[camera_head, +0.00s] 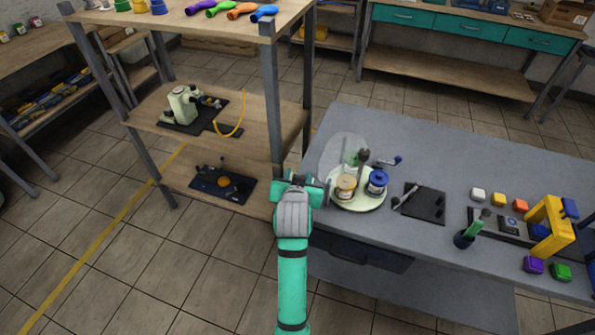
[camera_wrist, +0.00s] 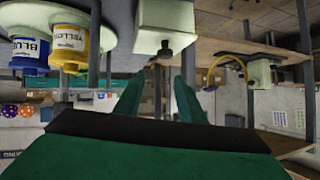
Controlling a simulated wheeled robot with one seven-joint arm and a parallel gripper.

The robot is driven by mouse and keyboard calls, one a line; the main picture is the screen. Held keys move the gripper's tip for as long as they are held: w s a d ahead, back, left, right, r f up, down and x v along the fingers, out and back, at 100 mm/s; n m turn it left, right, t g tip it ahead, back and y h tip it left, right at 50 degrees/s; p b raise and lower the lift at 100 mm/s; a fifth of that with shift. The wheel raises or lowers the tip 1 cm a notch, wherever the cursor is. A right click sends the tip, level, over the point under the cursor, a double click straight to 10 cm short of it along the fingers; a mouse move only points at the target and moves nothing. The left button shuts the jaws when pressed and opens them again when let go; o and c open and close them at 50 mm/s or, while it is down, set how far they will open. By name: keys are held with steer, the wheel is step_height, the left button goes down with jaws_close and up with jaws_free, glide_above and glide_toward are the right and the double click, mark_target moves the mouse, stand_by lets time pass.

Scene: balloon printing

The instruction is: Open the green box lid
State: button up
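My gripper (camera_head: 322,190) is at the table's left edge, beside the round tray (camera_head: 345,201) and far left of the green box. In the wrist view my gripper (camera_wrist: 157,95) shows two fingers apart with nothing between them. The green box cannot be made out in the wrist view.
The tray holds a yellow-labelled jar (camera_head: 346,187) and a blue jar (camera_head: 377,182). A wooden shelf (camera_head: 215,125) stands left of my arm.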

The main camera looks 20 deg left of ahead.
steer(key=shift+v, duration=2.2)
steer(key=shift+w, duration=0.1)
